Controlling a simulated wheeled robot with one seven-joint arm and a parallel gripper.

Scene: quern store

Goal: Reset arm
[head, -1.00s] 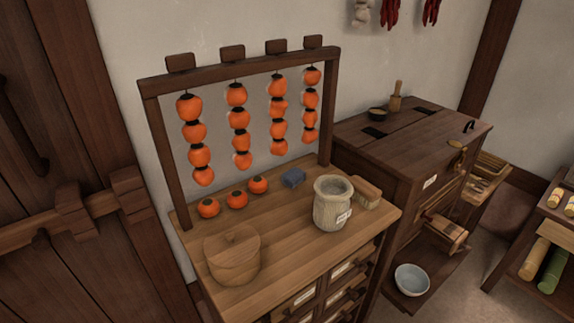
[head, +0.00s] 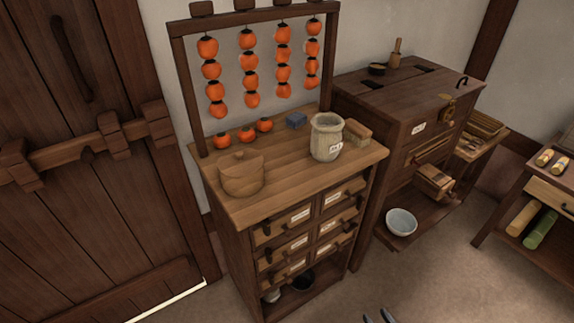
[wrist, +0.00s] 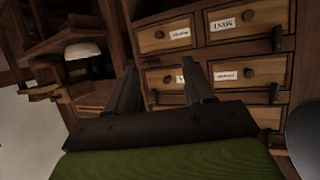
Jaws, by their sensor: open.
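My gripper (wrist: 160,85) shows in the wrist view with its two dark fingers apart and nothing between them. Only its fingertips (head: 379,316) show at the bottom edge of the head view, low in front of the drawer cabinet (head: 290,207). In the wrist view the cabinet's labelled drawers (wrist: 236,27) lie beyond the fingers. The rest of my arm is out of the head view.
On the cabinet top stand a lidded wooden pot (head: 240,176), a stone jar (head: 326,138) and loose persimmons (head: 245,134) under a hanging rack. A pale bowl (head: 401,222) sits low beside the dark chest (head: 400,115). Floor (head: 440,280) in front is clear.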

